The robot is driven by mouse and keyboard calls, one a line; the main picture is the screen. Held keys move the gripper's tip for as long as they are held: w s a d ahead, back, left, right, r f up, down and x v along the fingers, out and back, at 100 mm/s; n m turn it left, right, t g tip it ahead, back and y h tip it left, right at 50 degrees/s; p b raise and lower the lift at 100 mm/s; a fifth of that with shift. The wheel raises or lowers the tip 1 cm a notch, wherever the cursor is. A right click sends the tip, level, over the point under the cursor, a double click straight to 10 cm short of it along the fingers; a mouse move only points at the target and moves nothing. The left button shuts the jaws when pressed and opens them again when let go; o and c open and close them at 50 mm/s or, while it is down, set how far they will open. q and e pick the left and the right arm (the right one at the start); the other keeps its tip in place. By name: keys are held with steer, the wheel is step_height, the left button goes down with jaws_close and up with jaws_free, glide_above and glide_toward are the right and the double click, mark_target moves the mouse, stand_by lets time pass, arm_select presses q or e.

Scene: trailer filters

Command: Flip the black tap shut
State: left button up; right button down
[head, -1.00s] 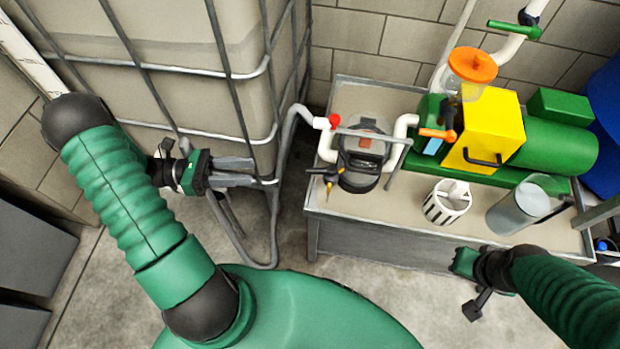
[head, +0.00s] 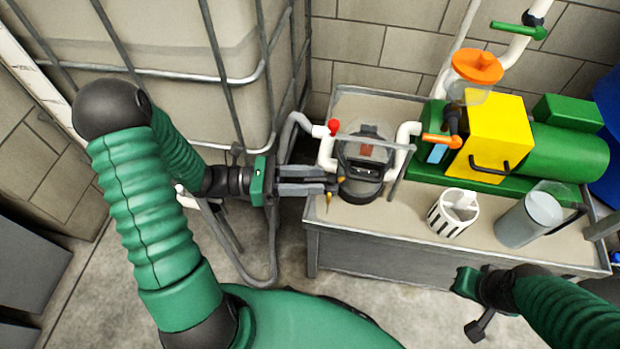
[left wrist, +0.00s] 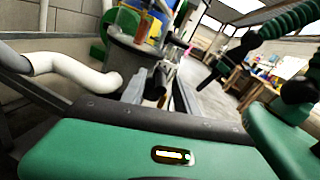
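The black tap (head: 331,189) is a small dark fitting with yellow tips at the lower left of the clear-topped filter (head: 366,160). My left gripper (head: 330,183) reaches in from the left, with its two grey fingers apart and their tips at the tap. The fingers partly hide the tap, and I cannot tell whether they touch it. In the left wrist view the dark tap (left wrist: 155,86) shows between the finger ends, in front of the filter. My right gripper (head: 474,305) hangs in front of the bench, far from the tap; its fingers are not clear.
White pipes and a red knob (head: 333,127) lie close to the filter. A yellow box (head: 497,130), a green pump (head: 570,150), a striped cup (head: 453,212) and a clear jug (head: 530,218) stand on the bench (head: 400,222). A caged tank (head: 170,60) stands at the left.

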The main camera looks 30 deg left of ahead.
arm_select(q)
jaws_close()
steer(key=shift+a, duration=0.1)
steer(key=m+g+p, duration=0.1)
steer(key=g+p, duration=0.1)
steer(key=w+m+g+h+p, duration=0.1)
steer(key=p, duration=0.1)
steer(key=shift+a+m+g+h, duration=0.15)
steer(key=shift+m+g+h, duration=0.15)
steer(key=shift+m+g, duration=0.1)
jaws_free()
